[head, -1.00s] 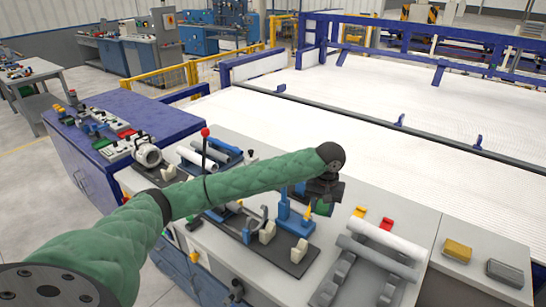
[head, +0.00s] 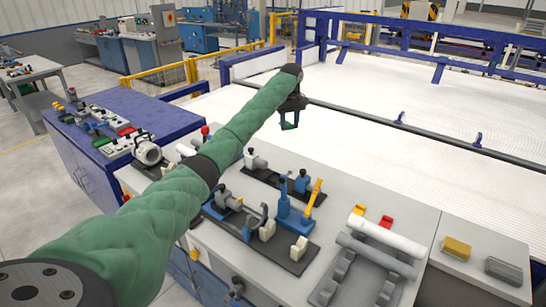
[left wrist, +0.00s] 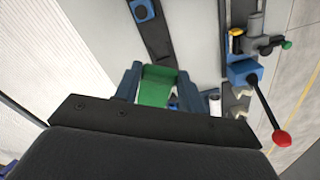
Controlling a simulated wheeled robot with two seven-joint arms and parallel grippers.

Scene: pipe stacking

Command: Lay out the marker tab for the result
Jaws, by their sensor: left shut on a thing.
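A green marker tab (head: 289,126) is held between the fingers of my left gripper (head: 290,122). The gripper is raised near the far edge of the grey bench, in front of the white conveyor bed. In the left wrist view the green tab (left wrist: 157,86) sits between the two blue-grey fingertips (left wrist: 155,88). A yellow tab (head: 360,209) and a red tab (head: 386,222) lie on the bench behind the white pipe. My right gripper is in neither view.
A white pipe (head: 386,237) and a grey pipe (head: 376,255) lie on a grey rack (head: 335,277) at the right. A black fixture plate with blue clamps (head: 290,217) stands mid-bench. Yellow (head: 457,249) and grey (head: 504,270) blocks are on the right table. Bare bench lies between.

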